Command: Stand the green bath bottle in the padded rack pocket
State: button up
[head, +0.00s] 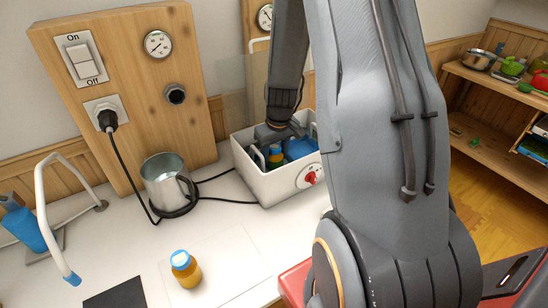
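A white box-shaped bath (267,186) with a red knob stands at the back middle of the white counter. Inside it is a small bottle with a green top and an orange body (275,157). Blue items (299,148) sit to its right in the bath. My gripper (276,143) reaches down into the bath from above, close to the green-topped bottle. The fingers are small and partly hidden, so I cannot tell if they touch it or how far apart they are. I cannot make out a padded rack pocket; my arm covers much of the right side.
A metal mug (168,183) sits on a dark coaster left of the bath. Black cables run between. A white curved tap (43,205) and a blue item (25,229) are at left.

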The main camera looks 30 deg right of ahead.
jog(key=shift+f, duration=0.15)
jog(key=o, duration=1)
jog(key=r, duration=0.4)
jog(key=s+r+b, duration=0.1)
jog(key=r, duration=0.3)
jog(key=r+b, duration=0.1)
jog(key=r, duration=0.3)
jog(key=shift+s, duration=0.35)
jog(key=shift+g, duration=0.5)
jog(key=s+a, duration=0.4)
jog(key=a, duration=0.1)
jog(key=s+a, duration=1)
jog(key=shift+f, duration=0.35)
